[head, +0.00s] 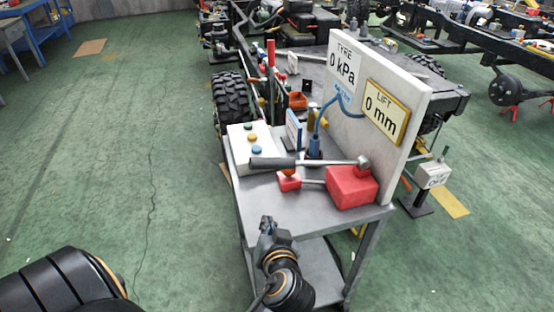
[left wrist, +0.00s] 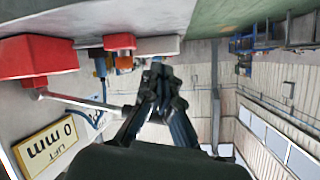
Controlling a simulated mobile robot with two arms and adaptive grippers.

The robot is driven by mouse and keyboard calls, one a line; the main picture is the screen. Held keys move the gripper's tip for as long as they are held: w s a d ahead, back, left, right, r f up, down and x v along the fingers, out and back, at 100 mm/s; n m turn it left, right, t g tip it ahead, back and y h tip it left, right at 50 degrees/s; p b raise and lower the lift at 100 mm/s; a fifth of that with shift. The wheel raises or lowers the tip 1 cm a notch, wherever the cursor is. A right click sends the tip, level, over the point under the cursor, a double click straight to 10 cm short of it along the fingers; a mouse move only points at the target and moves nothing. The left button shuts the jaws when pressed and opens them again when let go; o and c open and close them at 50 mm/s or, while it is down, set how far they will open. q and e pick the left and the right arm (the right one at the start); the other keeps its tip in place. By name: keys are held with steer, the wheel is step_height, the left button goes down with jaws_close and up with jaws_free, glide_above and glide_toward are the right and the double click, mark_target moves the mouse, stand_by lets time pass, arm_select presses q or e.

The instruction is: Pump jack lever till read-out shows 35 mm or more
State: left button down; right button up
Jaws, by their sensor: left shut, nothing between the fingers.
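The yellow-framed lift read-out (head: 385,111) shows 0 mm. My left gripper (head: 267,222) is shut and empty, below the lever at the bench's front edge. My right gripper is not in view.
A white button box (head: 250,139) stands at the bench's left, with a blue plug and hose (head: 314,145) behind the lever. An upright panel (head: 405,150) carries the read-outs; the tyre one (head: 343,66) shows 0 kPa.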

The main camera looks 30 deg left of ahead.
arm_select(q)
steer(key=w+d+r+n+t+y, duration=0.1)
steer(key=w+r+t+y, duration=0.1)
steer(key=r, duration=0.4)
steer(key=w+d+r+n+t+y, duration=0.1)
steer(key=w+d+r+y, duration=0.1)
steer(key=r, duration=0.5)
steer(key=shift+d+r+t+y, duration=0.3)
steer(key=shift+t+y, duration=0.1)
steer(key=shift+y, duration=0.2)
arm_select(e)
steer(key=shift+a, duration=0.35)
arm_select(q)
steer(key=r+p, duration=0.1)
steer(key=p, duration=0.4)
glide_above(279, 162)
steer(key=shift+r, duration=0.2)
steer(key=shift+s+d+f, duration=0.1)
steer(key=shift+s+f, duration=0.15)
steer(key=shift+f, duration=0.45)
steer(key=shift+s+d+f, duration=0.1)
steer(key=shift+s+f, duration=0.1)
steer(key=shift+f, duration=0.45)
steer(key=shift+s+f, duration=0.25)
steer(key=shift+f, duration=0.45)
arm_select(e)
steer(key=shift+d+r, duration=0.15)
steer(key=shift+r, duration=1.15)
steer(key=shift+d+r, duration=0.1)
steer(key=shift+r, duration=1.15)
